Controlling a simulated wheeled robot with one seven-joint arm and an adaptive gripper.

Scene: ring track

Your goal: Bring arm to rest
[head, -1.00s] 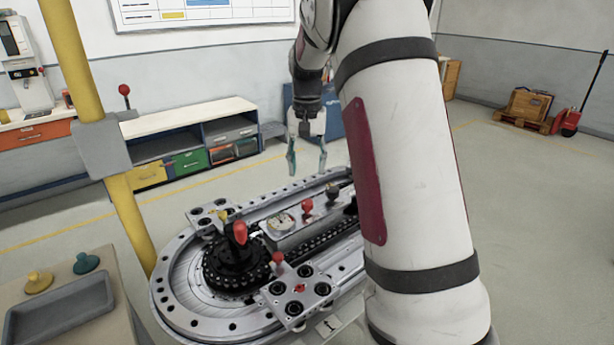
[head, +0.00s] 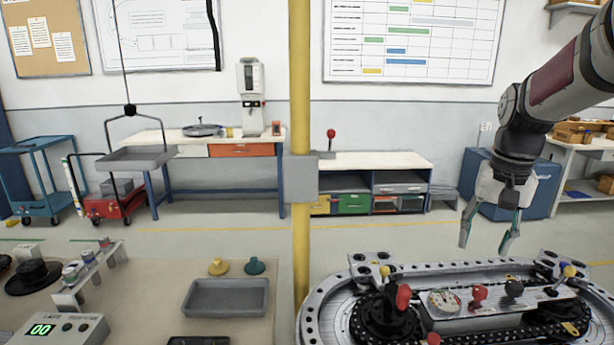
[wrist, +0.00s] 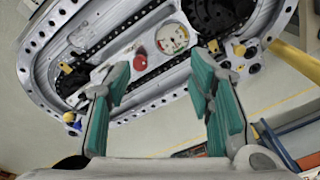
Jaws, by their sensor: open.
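My gripper (head: 487,237) is open and empty in the head view, its fingers pointing down above the back edge of the ring track (head: 335,290). My arm comes in from the upper right. In the wrist view my gripper (wrist: 157,110) shows two spread teal-padded fingers with nothing between them. The ring track (wrist: 45,95) lies beyond the fingertips there, with a round dial (wrist: 172,38) and a red knob (wrist: 140,62) on its middle. The fingers appear apart from the track.
A yellow post (head: 300,230) stands left of the track. The table at the left holds a grey tray (head: 226,298), a yellow knob piece (head: 218,267), a green one (head: 255,265) and a counter box (head: 62,329). Open floor lies behind the track.

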